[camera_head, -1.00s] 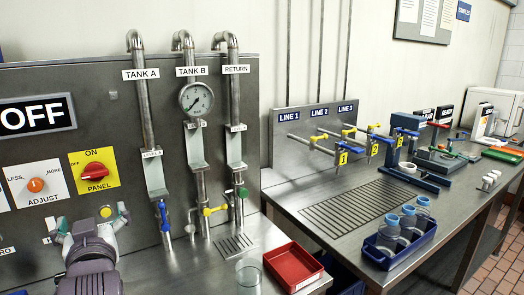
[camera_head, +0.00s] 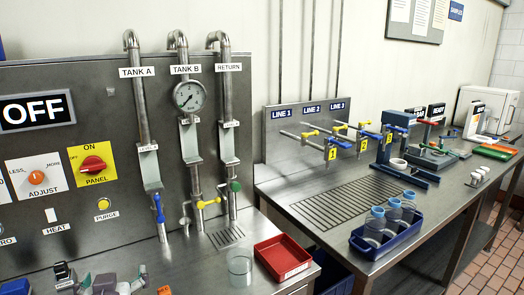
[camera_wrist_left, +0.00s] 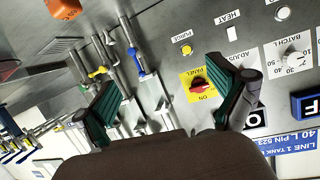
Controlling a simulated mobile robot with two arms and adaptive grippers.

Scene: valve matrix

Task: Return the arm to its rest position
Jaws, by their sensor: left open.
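My left gripper (camera_wrist_left: 162,100) shows in the left wrist view with its two dark green fingers spread wide and nothing between them. Behind the fingers stands the steel valve panel with the red knob (camera_wrist_left: 200,87) on its yellow plate and the blue-handled valve (camera_wrist_left: 137,62). The fingers are apart from the panel. My right gripper is not in view.
The panel carries the OFF display (camera_head: 37,110), the TANK A pipe (camera_head: 139,110) and the gauge (camera_head: 189,96). A red tray (camera_head: 283,257) and a clear beaker (camera_head: 240,266) stand on the bench. A blue crate of bottles (camera_head: 385,237) is on the right bench.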

